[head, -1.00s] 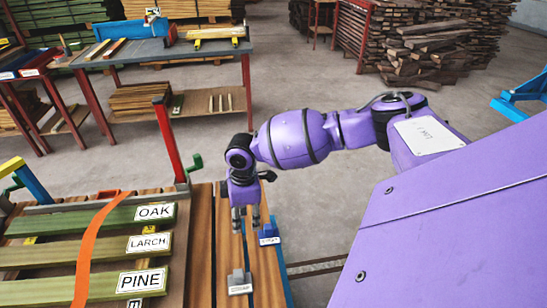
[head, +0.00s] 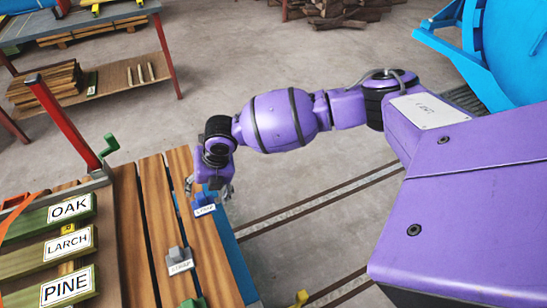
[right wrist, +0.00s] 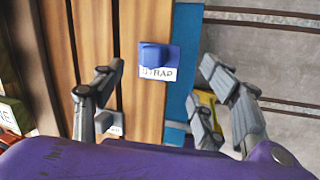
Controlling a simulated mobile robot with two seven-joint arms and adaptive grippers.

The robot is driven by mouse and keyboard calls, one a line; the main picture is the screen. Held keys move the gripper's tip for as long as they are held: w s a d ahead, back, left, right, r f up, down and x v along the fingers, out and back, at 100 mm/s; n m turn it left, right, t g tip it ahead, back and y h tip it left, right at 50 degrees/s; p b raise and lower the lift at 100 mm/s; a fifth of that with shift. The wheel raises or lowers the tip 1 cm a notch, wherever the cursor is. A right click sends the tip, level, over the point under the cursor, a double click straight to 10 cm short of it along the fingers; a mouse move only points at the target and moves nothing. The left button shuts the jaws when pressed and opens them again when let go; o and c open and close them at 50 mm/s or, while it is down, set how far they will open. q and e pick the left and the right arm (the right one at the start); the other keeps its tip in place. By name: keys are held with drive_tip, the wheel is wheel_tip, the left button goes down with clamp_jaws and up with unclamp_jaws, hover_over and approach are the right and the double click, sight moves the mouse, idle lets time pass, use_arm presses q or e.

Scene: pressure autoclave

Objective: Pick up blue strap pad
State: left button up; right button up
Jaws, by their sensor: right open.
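The blue strap pad (head: 204,200) sits on the wooden slats near the right edge of the bench, with a white label reading STRAP. In the right wrist view the blue strap pad (right wrist: 158,54) lies ahead of the fingers, between their lines. My right gripper (head: 208,190) is open and empty, close above the pad with its fingers pointing down. In the right wrist view my right gripper (right wrist: 165,85) has its fingers spread wide. No contact with the pad is visible. My left gripper is not in view.
A grey strap pad (head: 179,261) sits on the slats nearer the front. Planks labelled OAK, LARCH and PINE (head: 66,283) lie at the left. A red post (head: 68,125) and green clamp (head: 109,146) stand behind. A blue machine (head: 500,60) is at the upper right.

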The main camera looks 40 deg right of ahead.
sight(207, 204)
drive_tip(key=x, duration=0.6)
drive_tip(key=shift+s, duration=0.2)
drive_tip(key=c, duration=1.3)
